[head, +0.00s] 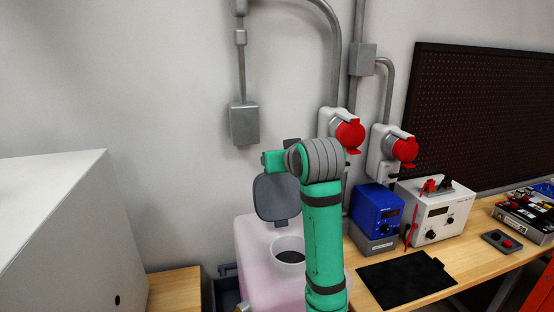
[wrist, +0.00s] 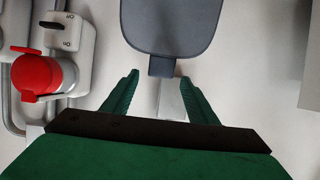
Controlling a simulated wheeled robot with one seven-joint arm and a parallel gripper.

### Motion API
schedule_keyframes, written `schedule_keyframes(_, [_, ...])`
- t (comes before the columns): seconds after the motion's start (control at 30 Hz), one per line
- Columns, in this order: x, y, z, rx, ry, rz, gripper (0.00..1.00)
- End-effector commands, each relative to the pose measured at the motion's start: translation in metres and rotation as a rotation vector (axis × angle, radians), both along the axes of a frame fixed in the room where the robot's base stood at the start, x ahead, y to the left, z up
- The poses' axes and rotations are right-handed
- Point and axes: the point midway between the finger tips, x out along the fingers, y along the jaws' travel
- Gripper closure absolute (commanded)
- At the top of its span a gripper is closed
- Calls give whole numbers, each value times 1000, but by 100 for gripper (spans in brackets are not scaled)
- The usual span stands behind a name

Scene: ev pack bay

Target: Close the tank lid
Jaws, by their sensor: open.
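The tank (head: 259,258) is a translucent pinkish container with a round white-rimmed opening (head: 289,243) on top, dark inside. Its grey lid (head: 276,198) stands up, swung open behind the opening, partly hidden by my arm. In the wrist view the lid (wrist: 172,22) hangs at the top centre, with a narrow tab (wrist: 162,66) at its edge. My gripper (wrist: 157,82) is open, its two green fingers on either side of the tab's end. I cannot tell whether the fingers touch it. In the head view my gripper is largely hidden behind my own wrist.
Red-capped wall sockets (head: 349,134) sit behind my arm; one also shows in the wrist view (wrist: 38,75). A wooden bench (head: 475,262) on the right holds a blue unit (head: 378,211), a white unit (head: 432,211) and a black mat (head: 405,278). A white cabinet (head: 60,235) stands left.

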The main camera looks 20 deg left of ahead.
Motion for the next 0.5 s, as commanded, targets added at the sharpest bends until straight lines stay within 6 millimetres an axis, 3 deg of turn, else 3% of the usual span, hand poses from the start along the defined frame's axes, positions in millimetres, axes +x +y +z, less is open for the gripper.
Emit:
schedule_keyframes(0.2, [22,15,-11,-2,1,1,47])
schedule_keyframes(0.5, [30,20,-15,-1,-1,-1,47])
